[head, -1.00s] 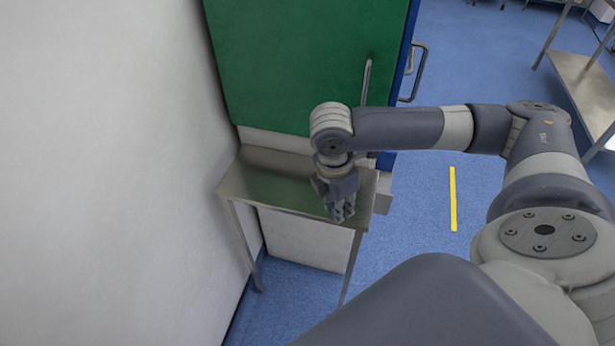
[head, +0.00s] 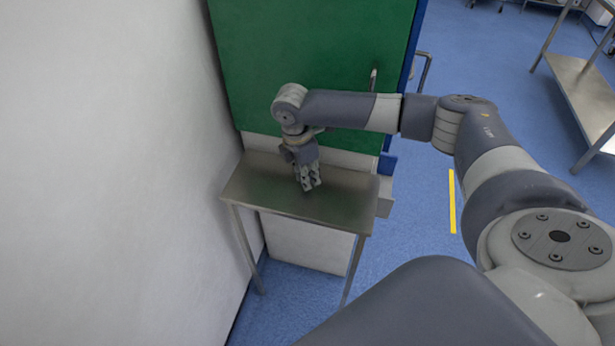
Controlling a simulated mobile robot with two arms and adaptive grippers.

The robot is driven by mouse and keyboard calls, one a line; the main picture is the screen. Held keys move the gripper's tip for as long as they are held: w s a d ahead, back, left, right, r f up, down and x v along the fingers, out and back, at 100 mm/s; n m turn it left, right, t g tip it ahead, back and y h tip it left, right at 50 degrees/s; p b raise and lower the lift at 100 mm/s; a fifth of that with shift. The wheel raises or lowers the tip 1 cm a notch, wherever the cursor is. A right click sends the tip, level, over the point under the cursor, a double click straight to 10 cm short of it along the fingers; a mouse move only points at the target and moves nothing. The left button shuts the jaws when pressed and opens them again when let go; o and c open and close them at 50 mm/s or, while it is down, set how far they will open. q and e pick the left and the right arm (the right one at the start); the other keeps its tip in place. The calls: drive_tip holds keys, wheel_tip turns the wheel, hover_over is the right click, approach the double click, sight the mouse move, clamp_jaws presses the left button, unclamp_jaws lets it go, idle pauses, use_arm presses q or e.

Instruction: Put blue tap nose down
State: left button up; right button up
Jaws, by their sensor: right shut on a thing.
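My right gripper (head: 309,187) points down over the middle of a small steel table (head: 345,205), close to its top. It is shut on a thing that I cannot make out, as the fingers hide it. I cannot see a blue tap anywhere in the head view. Whether the gripper or what it holds touches the table top is too small to tell. My left gripper is not in view.
A white wall (head: 110,170) stands close on the left of the table. A green door panel (head: 310,60) with a metal handle rises behind it. Another steel table (head: 583,90) stands far right. Blue floor (head: 410,210) with a yellow strip (head: 452,200) lies open between them.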

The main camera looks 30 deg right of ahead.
drive_tip(key=shift+f, duration=0.85)
drive_tip(key=shift+f, duration=0.15)
drive_tip(key=o, duration=0.9)
